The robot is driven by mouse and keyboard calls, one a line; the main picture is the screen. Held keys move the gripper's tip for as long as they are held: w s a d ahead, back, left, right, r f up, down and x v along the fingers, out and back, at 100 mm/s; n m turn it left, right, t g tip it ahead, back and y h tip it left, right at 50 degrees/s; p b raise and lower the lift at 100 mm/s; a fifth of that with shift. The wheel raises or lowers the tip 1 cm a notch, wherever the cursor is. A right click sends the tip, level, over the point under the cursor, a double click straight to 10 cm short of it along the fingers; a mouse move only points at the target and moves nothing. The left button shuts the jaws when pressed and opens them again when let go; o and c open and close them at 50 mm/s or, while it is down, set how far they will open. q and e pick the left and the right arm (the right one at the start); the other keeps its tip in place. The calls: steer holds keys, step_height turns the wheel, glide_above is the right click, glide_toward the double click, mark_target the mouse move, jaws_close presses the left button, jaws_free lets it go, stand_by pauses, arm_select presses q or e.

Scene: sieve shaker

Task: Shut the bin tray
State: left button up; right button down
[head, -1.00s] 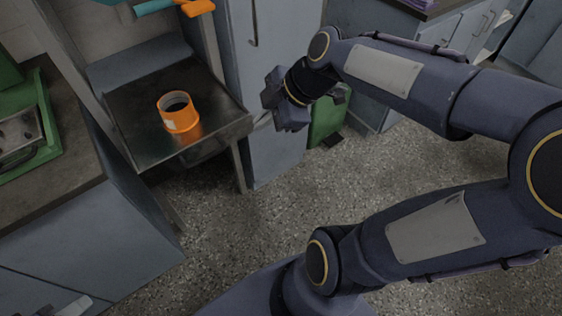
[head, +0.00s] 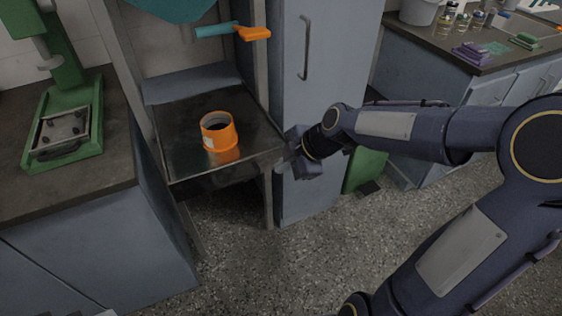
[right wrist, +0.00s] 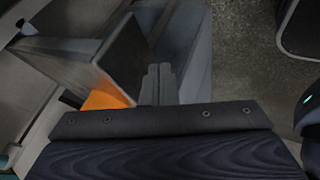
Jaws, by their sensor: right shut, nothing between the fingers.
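The bin tray is a dark metal tray (head: 180,150) sticking out of its grey frame, left of centre in the head view. An orange cup with a pale label (head: 218,133) stands upright on it. My right gripper (head: 295,152) is shut and empty at the tray's front right corner. I cannot tell from the head view whether it touches. In the right wrist view, its closed fingers (right wrist: 158,85) point beside a grey metal panel (right wrist: 125,55), apparently part of the tray, with some orange (right wrist: 108,97) below. My left gripper is out of view.
An orange and teal handle (head: 240,32) hangs above the tray. A tall grey cabinet (head: 335,60) stands right behind my gripper. A green machine (head: 65,120) sits on the left counter. A green bin (head: 365,170) is partly behind my arm.

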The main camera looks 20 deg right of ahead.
steer(key=shift+w, duration=0.75)
